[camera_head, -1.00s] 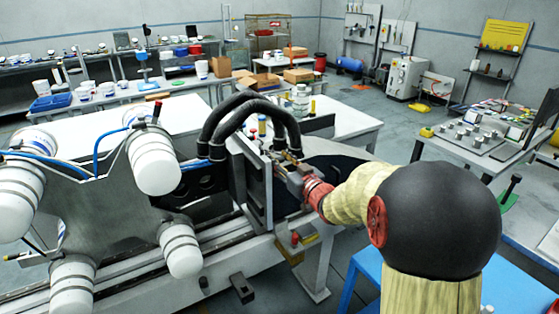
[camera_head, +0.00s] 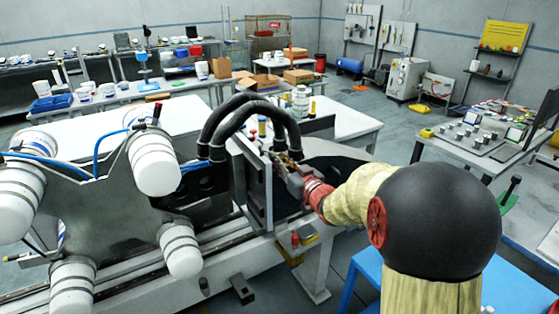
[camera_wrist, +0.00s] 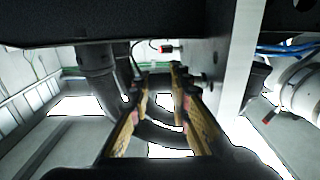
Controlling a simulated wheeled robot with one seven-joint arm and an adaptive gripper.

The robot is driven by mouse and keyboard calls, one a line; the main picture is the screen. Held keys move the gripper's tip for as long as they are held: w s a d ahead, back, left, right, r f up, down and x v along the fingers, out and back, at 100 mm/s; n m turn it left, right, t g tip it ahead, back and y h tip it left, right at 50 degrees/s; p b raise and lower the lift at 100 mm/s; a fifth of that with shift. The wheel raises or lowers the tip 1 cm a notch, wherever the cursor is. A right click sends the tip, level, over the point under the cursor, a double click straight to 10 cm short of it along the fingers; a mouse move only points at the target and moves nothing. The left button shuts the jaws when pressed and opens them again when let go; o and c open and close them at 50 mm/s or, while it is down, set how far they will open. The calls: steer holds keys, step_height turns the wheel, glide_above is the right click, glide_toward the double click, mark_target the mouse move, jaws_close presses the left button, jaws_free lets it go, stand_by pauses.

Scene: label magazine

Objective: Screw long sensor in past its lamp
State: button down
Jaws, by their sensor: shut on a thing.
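My gripper (camera_head: 282,163) is at the upright dark plate of the machine (camera_head: 257,185), near the lower ends of the black hoses. In the wrist view my gripper (camera_wrist: 160,78) has its two brassy fingers pointing away, with a dark gap showing between them. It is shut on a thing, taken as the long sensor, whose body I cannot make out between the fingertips. A small red-tipped part on a thin cable (camera_wrist: 166,48) shows just beyond the fingertips. I cannot tell whether it is the sensor's end or its lamp, and the thread and hole are hidden.
Thick black hoses (camera_head: 246,102) arch over the plate and lie close behind my fingers. White rollers (camera_head: 154,162) stand at the left. A red-topped button (camera_head: 295,239) sits below my gripper. A blue table (camera_head: 371,268) is under my arm.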

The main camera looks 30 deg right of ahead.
steer(key=shift+r+p, duration=0.15)
steer(key=shift+p, duration=0.25)
steer(key=shift+r+g+p, duration=0.15)
steer(key=shift+g+p, duration=0.35)
steer(key=shift+p, duration=1.2)
steer(key=shift+g+p, duration=0.4)
steer(key=shift+p, duration=0.65)
steer(key=shift+w+f+g+p, duration=0.1)
steer(key=shift+f+g+p, duration=0.15)
steer(key=shift+p, duration=0.35)
steer(key=c, duration=1.6)
jaws_free()
steer(key=shift+c, duration=0.2)
